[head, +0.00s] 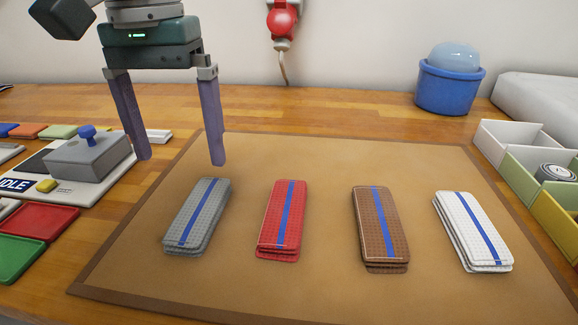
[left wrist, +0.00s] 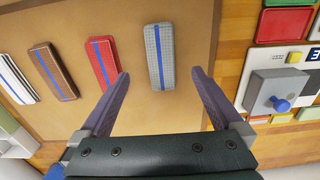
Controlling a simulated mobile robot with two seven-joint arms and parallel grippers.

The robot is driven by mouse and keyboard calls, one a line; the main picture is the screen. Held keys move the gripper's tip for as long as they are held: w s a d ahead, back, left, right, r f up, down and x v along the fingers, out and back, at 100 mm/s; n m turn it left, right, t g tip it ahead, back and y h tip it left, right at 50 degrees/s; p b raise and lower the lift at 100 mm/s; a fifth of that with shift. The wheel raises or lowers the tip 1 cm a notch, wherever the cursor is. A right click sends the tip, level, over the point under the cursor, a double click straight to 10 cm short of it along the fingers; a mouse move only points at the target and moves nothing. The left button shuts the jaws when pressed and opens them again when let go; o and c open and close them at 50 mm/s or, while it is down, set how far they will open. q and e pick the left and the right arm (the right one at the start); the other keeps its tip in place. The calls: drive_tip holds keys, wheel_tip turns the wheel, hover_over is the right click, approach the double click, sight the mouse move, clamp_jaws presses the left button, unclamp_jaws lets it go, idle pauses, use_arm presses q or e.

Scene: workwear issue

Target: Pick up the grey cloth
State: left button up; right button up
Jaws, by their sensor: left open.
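The grey cloth (head: 198,217) is folded flat with a blue stripe along it and lies at the left of the brown mat (head: 325,292). It also shows in the left wrist view (left wrist: 166,62), ahead of the fingertips and between their lines. My left gripper (head: 185,160) is open and empty, above and behind the grey cloth in the head view, not touching it. It shows with both fingers spread in the left wrist view (left wrist: 160,76). My right gripper is in neither view.
Right of the grey cloth lie folded red (head: 283,220), brown (head: 380,228) and white (head: 473,231) cloths, spaced apart. A grey device with a blue knob (head: 88,158) stands at left. A blue tub (head: 449,90) and open bins (head: 510,133) stand at right.

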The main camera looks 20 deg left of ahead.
use_arm(q)
hover_over(194, 210)
drive_tip(key=f, duration=0.5)
drive_tip(key=shift+d+b, duration=0.25)
drive_tip(key=shift+b, duration=0.05)
drive_tip(key=f, duration=0.3)
drive_tip(key=f+b, duration=0.1)
drive_tip(key=f, duration=0.1)
drive_tip(key=shift+a+f, duration=0.1)
drive_tip(key=shift+a, duration=0.15)
drive_tip(key=c, duration=1.3)
